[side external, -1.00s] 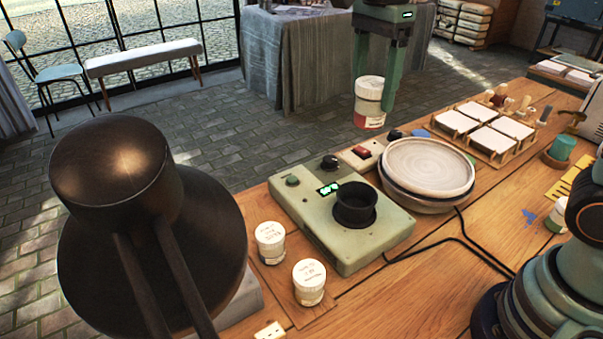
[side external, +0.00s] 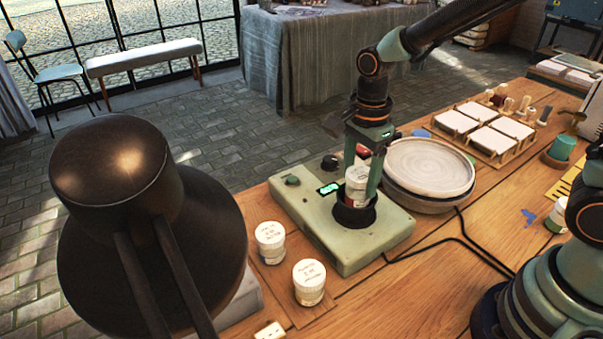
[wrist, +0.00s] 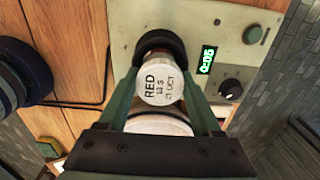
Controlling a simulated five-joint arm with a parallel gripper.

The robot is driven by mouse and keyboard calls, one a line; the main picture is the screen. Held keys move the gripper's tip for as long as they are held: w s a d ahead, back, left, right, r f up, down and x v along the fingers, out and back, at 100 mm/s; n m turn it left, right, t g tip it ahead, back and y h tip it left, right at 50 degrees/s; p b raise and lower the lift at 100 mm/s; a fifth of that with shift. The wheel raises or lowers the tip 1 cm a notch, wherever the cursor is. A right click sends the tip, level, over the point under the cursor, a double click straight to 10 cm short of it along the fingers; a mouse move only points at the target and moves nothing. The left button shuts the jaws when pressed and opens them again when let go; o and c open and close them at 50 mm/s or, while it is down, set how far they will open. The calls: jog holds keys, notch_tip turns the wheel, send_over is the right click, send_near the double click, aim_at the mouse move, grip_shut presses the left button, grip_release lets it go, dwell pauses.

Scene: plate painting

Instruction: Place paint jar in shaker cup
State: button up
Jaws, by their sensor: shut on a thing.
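The paint jar (side external: 357,183), with a white lid and a red band low on its side, is upright between the fingers of my gripper (side external: 362,186). My gripper is shut on it, and the jar's lower part is at the mouth of the black shaker cup (side external: 354,216). In the wrist view the jar lid (wrist: 160,84) reads "RED", and the cup rim (wrist: 160,44) shows behind it. How deep the jar sits in the cup is hidden. The cup stands on the pale green shaker machine (side external: 318,222), whose lit display (wrist: 207,60) shows in the wrist view.
Two other white-lidded jars (side external: 271,240) (side external: 309,281) stand left of the machine. A round plate (side external: 430,166) on a wheel is close to the right. A black cable (side external: 447,240) crosses the table. A large dark lamp (side external: 140,220) fills the left foreground.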

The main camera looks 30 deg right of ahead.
jog(key=shift+f, duration=0.75)
jog(key=shift+f, duration=0.1)
jog(key=o, duration=1.5)
